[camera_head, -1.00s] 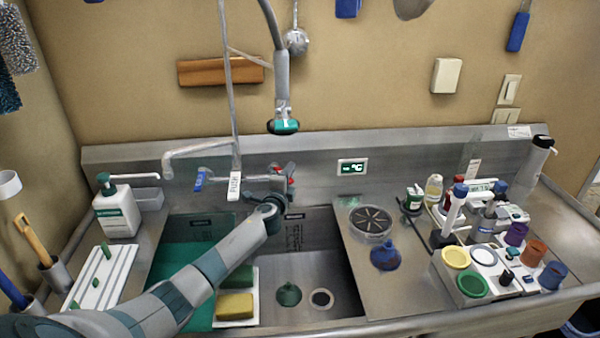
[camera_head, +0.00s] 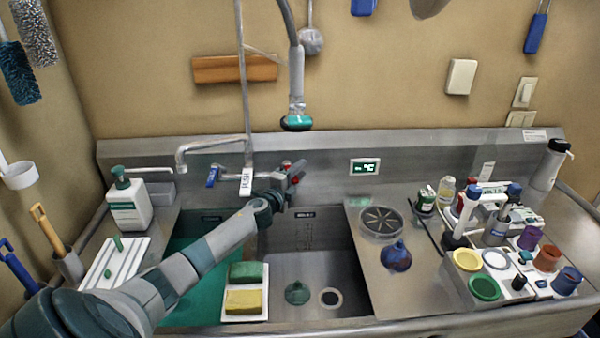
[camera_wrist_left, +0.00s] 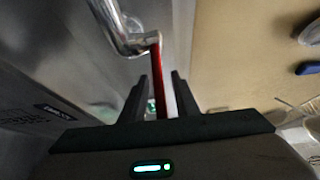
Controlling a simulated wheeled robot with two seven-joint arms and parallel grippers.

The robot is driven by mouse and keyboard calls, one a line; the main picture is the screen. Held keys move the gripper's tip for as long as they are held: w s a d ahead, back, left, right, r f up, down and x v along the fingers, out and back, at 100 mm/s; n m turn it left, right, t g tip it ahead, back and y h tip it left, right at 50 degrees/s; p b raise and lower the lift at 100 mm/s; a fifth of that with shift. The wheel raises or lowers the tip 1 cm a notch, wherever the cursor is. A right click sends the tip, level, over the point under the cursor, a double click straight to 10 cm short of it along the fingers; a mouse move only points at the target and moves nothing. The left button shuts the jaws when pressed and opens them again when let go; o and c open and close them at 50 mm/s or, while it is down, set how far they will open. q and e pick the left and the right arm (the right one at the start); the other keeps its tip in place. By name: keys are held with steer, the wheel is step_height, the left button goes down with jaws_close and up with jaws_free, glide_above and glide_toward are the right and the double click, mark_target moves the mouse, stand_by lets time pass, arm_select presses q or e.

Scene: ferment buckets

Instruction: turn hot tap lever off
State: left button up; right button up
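The hot tap lever with its red marking (camera_head: 287,164) is on the right end of the wall tap, above the sink. My left gripper (camera_head: 297,172) reaches it from the front left. The left wrist view shows the red lever (camera_wrist_left: 158,82) lying between my two dark fingers (camera_wrist_left: 161,98). Gaps show beside the lever, so the fingers look open around it. The lever joins a chrome tap body (camera_wrist_left: 122,30). In the head view, my gripper partly hides the lever. My right gripper is not in view.
The blue tap lever (camera_head: 213,175) and a white tag (camera_head: 246,181) are left of the hot lever. A spray hose (camera_head: 297,90) hangs above. Bottles and a container rack (camera_head: 455,290) stand on the right.

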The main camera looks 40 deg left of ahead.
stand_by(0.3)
arm_select(q)
steer(key=shift+s, duration=0.15)
steer(key=s+d+b, duration=0.3)
steer(key=s+b, duration=0.1)
steer(key=s, duration=1.2)
steer(key=shift+s+d, duration=0.15)
steer(key=shift+s, duration=0.25)
